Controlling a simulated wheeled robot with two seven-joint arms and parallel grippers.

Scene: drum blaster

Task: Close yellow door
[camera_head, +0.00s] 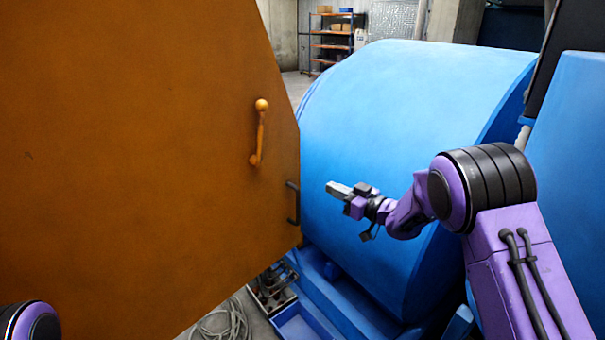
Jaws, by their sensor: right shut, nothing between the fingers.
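The yellow door (150,170), orange-yellow in this light, stands open and fills the left half of the head view. A yellow lever handle (260,135) with a round knob is on its face near the right edge. A dark pull handle (293,203) sits on that edge below it. My right gripper (332,187) is shut and empty, a little to the right of the door's edge and in front of the blue drum; it looks apart from the door. Only a purple joint of my left arm shows at the bottom left; its gripper is out of view.
The large blue drum (400,130) fills the middle and right, with a blue frame below it. A blue tray (300,325) and coiled cable (222,322) lie on the floor at the bottom. Shelves (332,40) stand far back.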

